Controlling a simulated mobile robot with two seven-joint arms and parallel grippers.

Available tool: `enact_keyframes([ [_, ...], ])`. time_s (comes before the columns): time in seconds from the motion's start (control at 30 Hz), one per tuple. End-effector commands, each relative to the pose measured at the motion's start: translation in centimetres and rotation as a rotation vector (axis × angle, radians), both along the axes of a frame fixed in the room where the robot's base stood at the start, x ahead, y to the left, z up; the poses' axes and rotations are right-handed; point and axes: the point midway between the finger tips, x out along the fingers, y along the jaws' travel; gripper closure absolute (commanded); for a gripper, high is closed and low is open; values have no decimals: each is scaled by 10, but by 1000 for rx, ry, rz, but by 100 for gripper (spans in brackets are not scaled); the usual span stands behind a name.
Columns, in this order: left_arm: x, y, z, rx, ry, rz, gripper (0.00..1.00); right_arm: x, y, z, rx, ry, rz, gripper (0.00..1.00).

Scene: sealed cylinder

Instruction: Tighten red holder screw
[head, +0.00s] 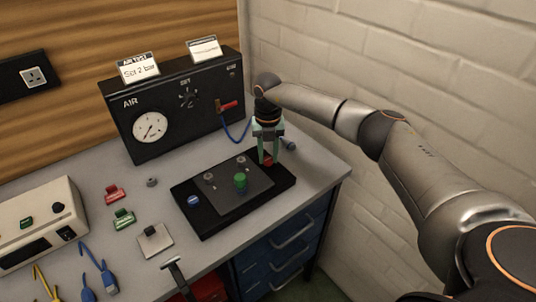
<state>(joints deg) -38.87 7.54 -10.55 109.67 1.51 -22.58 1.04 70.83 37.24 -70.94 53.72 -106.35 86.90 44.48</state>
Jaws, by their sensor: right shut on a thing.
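The red holder screw (267,162) is a small red knob at the right end of the black base plate (205,232). My right gripper (267,158) points down from above with its two pale green fingers around the red knob, shut on it. The fingers hide part of the knob. A green knob (240,182) stands upright on the grey plate in the middle of the base. A blue knob (194,201) is at the base's left end. My left gripper is not in view.
A black air test box (180,140) with a gauge stands behind the base, with a blue hose (238,138) on its right. Red (115,194) and green (123,219) small parts lie left. A beige instrument (40,225) and cables are further left. A brick wall closes the right side.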

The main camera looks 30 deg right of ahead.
Motion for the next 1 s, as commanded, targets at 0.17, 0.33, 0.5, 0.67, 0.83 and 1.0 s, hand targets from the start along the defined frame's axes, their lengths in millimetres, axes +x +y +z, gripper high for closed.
enact_keyframes([
  [0.17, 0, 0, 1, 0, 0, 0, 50, 4, -2, 7, 0, -15, -6, 100],
  [0.33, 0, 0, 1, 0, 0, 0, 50, 4, -2, 6, 0, -15, -5, 62],
  [0.5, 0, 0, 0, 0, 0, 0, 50, 2, -1, 4, 0, -10, -3, 43],
  [0.67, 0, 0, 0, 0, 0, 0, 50, 2, -1, 3, 0, -7, -2, 36],
  [0.83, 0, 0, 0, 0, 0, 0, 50, 1, -1, 3, -1, -5, -1, 36],
  [1.0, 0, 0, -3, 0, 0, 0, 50, 2, -1, 20, 0, -9, -1, 36],
])
